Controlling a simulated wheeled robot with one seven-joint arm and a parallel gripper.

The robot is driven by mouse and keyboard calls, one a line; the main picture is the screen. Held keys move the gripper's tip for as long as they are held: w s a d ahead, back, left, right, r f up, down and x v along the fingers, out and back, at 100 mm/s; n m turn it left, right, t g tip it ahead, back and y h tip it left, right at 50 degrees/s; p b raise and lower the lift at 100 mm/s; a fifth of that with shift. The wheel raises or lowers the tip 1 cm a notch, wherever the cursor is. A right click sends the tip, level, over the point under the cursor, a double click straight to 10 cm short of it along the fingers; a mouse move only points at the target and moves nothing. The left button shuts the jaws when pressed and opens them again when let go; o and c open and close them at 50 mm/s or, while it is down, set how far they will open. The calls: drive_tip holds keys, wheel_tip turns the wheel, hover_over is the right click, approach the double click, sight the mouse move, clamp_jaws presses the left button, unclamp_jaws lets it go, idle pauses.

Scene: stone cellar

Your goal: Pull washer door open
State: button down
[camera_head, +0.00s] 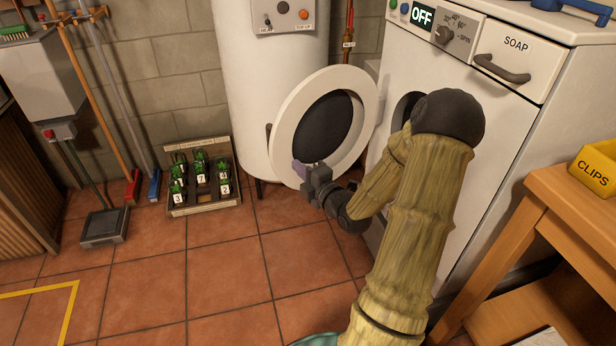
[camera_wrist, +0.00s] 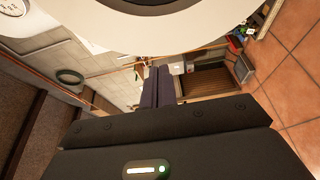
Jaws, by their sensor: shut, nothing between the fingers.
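The white washer (camera_head: 430,60) stands at the right, with its display reading OFF and a drawer marked SOAP. Its round white door (camera_head: 283,140) with dark glass stands swung well out from the front, to the left of the dark opening (camera_head: 403,110), which my arm partly hides. My gripper (camera_head: 300,172) is shut and empty at the lower left of the door's rim. I cannot tell whether it touches the rim. In the wrist view the closed fingers (camera_wrist: 158,86) lie below the door's white ring (camera_wrist: 205,42).
A white boiler (camera_head: 255,90) stands behind the door. A plant crate (camera_head: 205,208) is on the floor to the left, near brooms against the wall. A wooden table (camera_head: 560,205) with a yellow CLIPS box (camera_head: 597,168) is at the right. The tiled floor in front is mostly clear.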

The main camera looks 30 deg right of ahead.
sight(277, 148)
drive_tip(key=w, duration=0.2)
drive_tip(key=w+b, duration=0.1)
drive_tip(key=w, duration=0.5)
drive_tip(key=shift+w+a, duration=0.1)
drive_tip(key=shift+a, duration=0.2)
